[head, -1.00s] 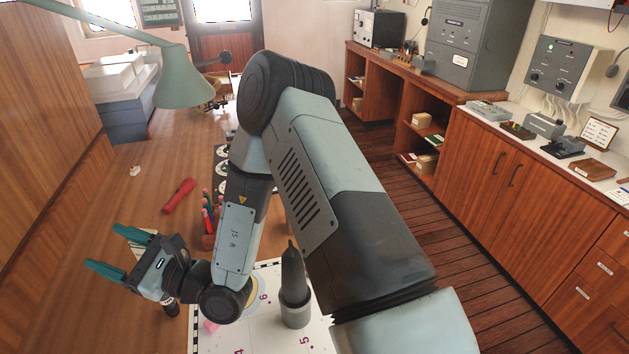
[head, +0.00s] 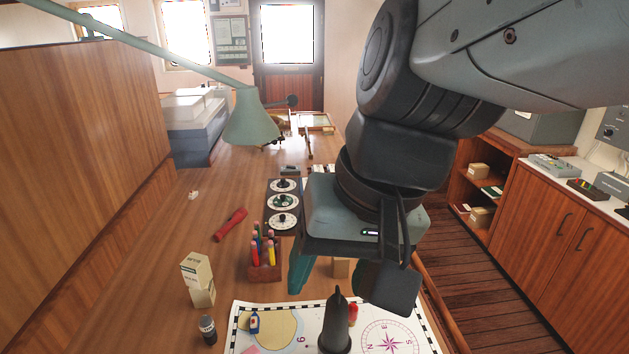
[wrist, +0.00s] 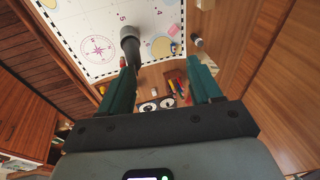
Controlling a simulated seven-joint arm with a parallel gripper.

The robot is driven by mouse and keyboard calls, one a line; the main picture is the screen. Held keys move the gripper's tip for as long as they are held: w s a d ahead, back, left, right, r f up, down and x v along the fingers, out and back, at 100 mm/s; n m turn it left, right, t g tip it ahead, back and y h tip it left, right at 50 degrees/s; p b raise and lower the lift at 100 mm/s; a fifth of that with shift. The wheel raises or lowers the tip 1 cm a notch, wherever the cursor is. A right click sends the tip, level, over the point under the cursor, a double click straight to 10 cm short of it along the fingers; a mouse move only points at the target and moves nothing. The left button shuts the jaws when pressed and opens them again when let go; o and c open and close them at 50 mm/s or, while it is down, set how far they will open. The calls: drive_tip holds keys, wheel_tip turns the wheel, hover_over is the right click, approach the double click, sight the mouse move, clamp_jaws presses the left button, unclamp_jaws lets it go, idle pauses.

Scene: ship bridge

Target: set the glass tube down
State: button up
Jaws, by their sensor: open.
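I cannot make out a glass tube in any view. My gripper (wrist: 163,85) is open in the wrist view, its two teal fingers well apart with nothing held between them. In the head view, one teal finger points down beside the pen holder (head: 265,264); the other finger is hidden behind my wrist. A white chart (head: 290,340) with a compass rose lies on the wooden table below. A dark grey tapered object (head: 336,322) stands upright on the chart; the wrist view also shows it (wrist: 130,45), beyond the fingertips and apart from them.
A carton (head: 197,280) and a dark bottle (head: 208,330) stand left of the chart. A red torch (head: 230,224) lies behind them. A panel of dials (head: 283,203) and a wooden block (head: 341,268) are near my gripper. A green lamp (head: 252,120) overhangs the table. The table's left part is mostly clear.

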drive_tip(key=d+r+t+h, duration=0.2)
drive_tip(key=d+r+t, duration=0.1)
drive_tip(key=d, duration=0.3)
drive_tip(key=shift+s+d+r+t+h, duration=0.2)
drive_tip(key=shift+d+r+t+h, duration=0.1)
drive_tip(key=shift+r+h, duration=0.15)
idle(0.6)
